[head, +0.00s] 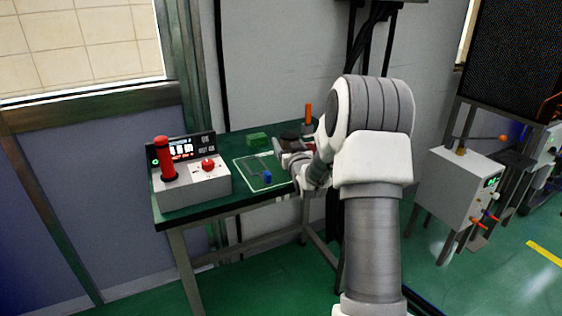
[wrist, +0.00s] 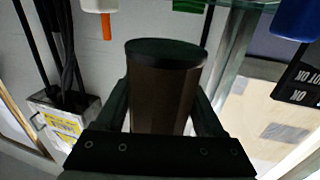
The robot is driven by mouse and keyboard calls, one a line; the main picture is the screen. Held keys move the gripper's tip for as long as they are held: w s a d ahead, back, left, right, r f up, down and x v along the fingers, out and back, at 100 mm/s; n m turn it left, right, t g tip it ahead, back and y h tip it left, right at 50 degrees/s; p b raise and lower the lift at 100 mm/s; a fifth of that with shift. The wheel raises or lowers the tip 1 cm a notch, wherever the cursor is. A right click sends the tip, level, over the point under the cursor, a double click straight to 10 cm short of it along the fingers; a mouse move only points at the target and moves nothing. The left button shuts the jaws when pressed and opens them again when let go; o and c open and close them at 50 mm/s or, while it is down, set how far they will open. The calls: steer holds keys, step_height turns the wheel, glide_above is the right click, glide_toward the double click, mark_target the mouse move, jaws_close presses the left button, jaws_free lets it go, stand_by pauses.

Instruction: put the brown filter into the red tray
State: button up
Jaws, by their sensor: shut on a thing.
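The brown filter (wrist: 163,92) is a dark brown cylinder with a blackish end. In the wrist view it stands between the two fingers of my gripper (wrist: 162,110), which is shut on it. In the head view my gripper (head: 285,152) is over the right part of the green table, partly covered by my own arm. A small dark shape (head: 290,137) at the gripper there may be the filter.
On the green table (head: 190,217) stand a grey control box (head: 195,188) with a red cylinder and knob, a clear plate (head: 250,172), a blue piece (head: 267,177), a green block (head: 257,139) and an orange-handled item (head: 308,114). A white machine (head: 460,185) stands right.

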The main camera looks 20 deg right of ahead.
steer(key=shift+w+a+f, duration=0.55)
steer(key=shift+w, duration=0.15)
steer(key=shift+f, duration=0.2)
steer(key=shift+f+b, duration=0.75)
steer(key=shift+f, duration=1.05)
steer(key=shift+f, duration=0.2)
steer(key=o, duration=1.4)
steer(key=shift+r, duration=0.2)
